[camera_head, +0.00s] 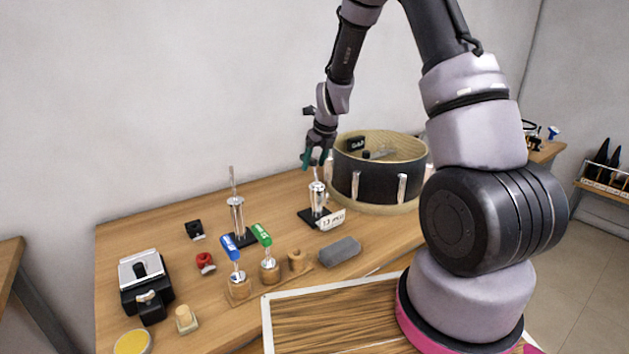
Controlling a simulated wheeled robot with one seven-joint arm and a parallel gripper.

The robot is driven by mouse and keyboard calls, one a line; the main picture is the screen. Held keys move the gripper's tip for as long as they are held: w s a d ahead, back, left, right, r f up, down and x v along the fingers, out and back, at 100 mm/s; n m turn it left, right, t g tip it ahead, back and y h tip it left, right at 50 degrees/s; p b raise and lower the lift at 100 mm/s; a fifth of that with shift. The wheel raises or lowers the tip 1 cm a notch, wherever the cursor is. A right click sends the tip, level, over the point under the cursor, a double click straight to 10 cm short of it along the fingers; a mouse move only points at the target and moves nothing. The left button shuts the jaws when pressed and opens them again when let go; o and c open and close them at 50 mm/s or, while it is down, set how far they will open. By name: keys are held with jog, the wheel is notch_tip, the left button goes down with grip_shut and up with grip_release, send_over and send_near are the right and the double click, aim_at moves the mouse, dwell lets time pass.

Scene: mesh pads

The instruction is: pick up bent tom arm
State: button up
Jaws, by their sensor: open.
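Two chromed metal posts with thin rods stand on black bases on the wooden workbench. One post (236,216) is left of centre, its rod rising nearly straight. The other post (317,200) is further right, beside a small white card (331,220) with dark lettering. I cannot tell at this size which is the bent tom arm. My gripper (315,162) is open, pointing down just above the right post. Its teal fingertips are around or in front of the top of that rod, which they partly hide. I see no grip on it.
An open drum shell (374,190) stands close right of my gripper. Blue (230,246) and green (262,235) handled tools stand in wooden blocks. A grey block (339,251) lies in front. A black and silver device (145,282) sits left. The bench's back left is clear.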

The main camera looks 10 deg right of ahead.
grip_shut()
dwell(1.3)
